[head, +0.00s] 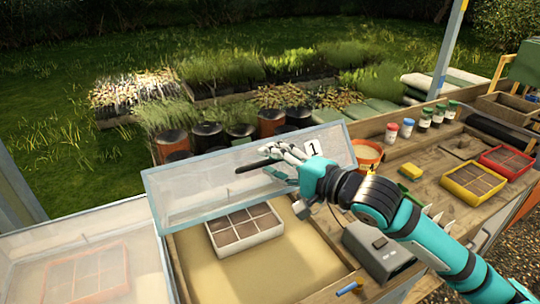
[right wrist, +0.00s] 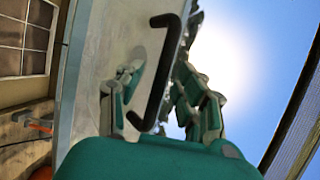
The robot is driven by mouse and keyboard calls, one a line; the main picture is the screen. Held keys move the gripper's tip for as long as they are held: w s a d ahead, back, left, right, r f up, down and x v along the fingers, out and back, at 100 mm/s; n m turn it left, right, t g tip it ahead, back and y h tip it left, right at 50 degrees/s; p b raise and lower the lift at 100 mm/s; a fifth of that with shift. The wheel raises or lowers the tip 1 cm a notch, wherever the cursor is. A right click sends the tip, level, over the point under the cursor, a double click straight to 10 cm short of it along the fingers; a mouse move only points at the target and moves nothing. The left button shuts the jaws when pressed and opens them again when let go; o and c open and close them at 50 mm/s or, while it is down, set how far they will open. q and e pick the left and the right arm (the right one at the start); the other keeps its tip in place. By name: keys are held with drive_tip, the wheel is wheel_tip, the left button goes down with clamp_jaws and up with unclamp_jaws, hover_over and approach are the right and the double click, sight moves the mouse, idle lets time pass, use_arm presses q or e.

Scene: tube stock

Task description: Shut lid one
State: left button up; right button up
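Lid one (head: 200,190) is a clear panel with a pale blue frame and a "1" label (head: 312,148). It stands raised and tilted over an open bay, with a white seed tray (head: 243,243) on the bay's tan floor. Its black bar handle (head: 258,166) also shows in the right wrist view (right wrist: 163,70). My right gripper (head: 284,162) is at the handle. In the right wrist view, its fingers (right wrist: 155,95) are spread on either side of the handle, with gaps visible. Contact cannot be told. My left gripper is not in view.
A neighbouring clear cover (head: 85,235) at left lies over a reddish tray. On the bench at right are a grey box (head: 378,252), an orange pot (head: 367,153), a yellow tray (head: 473,180), a red tray (head: 508,160) and several small jars. Potted plants stand behind.

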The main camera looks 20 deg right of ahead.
drive_tip(key=shift+w+a, duration=0.25)
drive_tip(key=shift+w, duration=0.15)
clamp_jaws()
drive_tip(key=shift+f, duration=0.1)
